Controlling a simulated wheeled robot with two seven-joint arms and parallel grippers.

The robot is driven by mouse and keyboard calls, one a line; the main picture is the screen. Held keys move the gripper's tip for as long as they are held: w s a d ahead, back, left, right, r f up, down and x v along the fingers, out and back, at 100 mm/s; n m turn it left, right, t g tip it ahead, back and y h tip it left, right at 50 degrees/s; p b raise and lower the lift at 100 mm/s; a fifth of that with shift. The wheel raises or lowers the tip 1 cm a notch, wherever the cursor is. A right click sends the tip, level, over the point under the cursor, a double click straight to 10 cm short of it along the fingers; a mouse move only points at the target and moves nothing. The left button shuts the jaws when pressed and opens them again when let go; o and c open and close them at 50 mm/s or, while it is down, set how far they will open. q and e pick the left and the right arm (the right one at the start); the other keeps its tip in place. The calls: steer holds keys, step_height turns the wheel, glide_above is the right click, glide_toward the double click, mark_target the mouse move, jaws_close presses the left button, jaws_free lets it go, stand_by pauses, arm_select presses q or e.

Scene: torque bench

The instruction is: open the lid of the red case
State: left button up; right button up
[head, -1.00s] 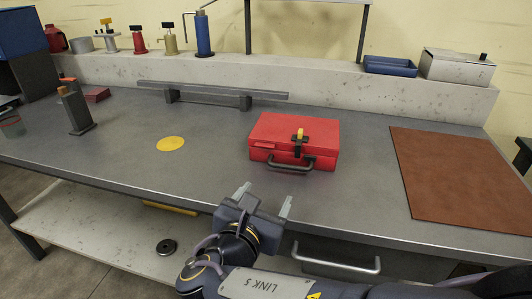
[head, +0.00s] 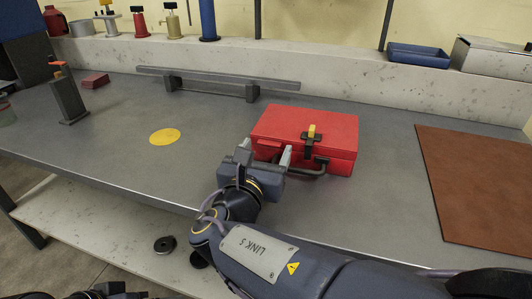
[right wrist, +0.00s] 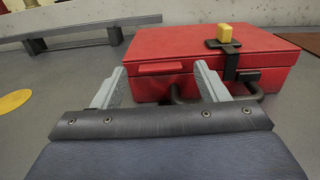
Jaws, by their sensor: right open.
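The red case (head: 330,125) lies on the bench with its lid shut. A black latch with a yellow tab (head: 311,131) sits at the lid's front edge, and a dark handle (head: 318,172) is on the front face. The case (right wrist: 250,45) and yellow tab (right wrist: 225,33) also show in the right wrist view. My right gripper (head: 265,155) is open and empty at the case's front left, left of the latch. Its fingers (right wrist: 161,70) point at the case front; I cannot tell whether they touch. A dark part of mine shows at the bottom left; its jaws are not visible.
A yellow disc (head: 165,136) lies on the bench left of the case. A grey rail (head: 205,82) stands behind, and a brown mat (head: 480,185) lies to the right. A blue tray (head: 418,55) sits on the back ledge. The bench between disc and case is clear.

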steer(key=shift+w+d, duration=0.1)
steer(key=shift+w, duration=0.25)
